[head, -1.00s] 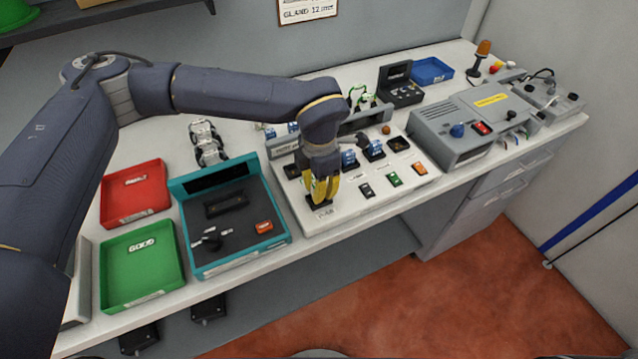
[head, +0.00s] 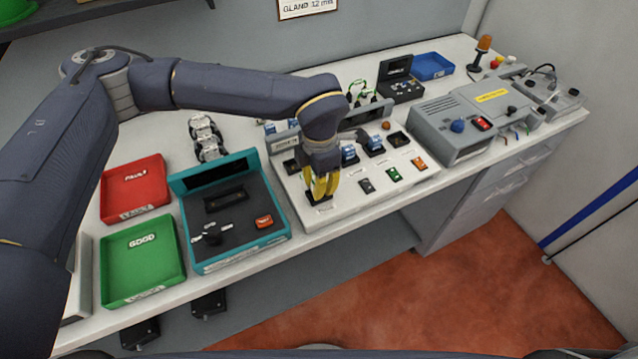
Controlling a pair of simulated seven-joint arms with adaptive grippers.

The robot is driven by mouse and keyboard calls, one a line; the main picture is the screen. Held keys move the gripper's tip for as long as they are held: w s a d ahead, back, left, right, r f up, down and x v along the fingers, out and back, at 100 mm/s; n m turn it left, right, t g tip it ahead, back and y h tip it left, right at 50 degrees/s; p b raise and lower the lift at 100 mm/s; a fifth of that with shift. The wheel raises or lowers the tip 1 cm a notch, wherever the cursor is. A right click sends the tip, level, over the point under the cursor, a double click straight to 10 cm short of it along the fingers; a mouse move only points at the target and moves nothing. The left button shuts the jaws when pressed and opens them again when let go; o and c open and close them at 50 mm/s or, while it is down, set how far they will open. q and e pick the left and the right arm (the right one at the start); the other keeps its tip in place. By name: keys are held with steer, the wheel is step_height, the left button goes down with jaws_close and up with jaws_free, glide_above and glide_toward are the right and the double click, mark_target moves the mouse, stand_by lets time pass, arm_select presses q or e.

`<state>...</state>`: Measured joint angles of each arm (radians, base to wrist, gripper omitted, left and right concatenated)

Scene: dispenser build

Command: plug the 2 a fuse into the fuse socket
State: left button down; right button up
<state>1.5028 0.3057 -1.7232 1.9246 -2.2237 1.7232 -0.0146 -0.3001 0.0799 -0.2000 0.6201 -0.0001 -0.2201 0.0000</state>
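My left gripper (head: 321,190) points down with its yellow fingers over a small black holder (head: 318,200) at the front left of the pale board (head: 345,206). The fingers hide what is between them, so I cannot tell whether a fuse is held or how far they are closed. A dark piece (head: 367,186), a green piece (head: 394,174) and an orange piece (head: 418,163) sit in a row to the right on the board. Their markings are too small to read, so I cannot pick out the 2 A fuse or its socket. My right gripper is not in view.
A teal-framed fixture (head: 283,237) with a black knob and an orange switch stands left of the board. A red tray (head: 147,172) and a green tray (head: 122,285) lie further left. A grey machine (head: 445,145) stands to the right. Blue-topped parts (head: 375,142) stand behind the row.

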arm_select(q)
steer(key=shift+f, duration=1.1)
stand_by(2.3)
steer(key=c, duration=1.2)
jaws_free()
steer(key=shift+s, duration=0.1)
steer(key=o, duration=0.5)
steer(key=shift+r, duration=0.1)
steer(key=shift+r, duration=0.15)
steer(key=shift+r, duration=3.4)
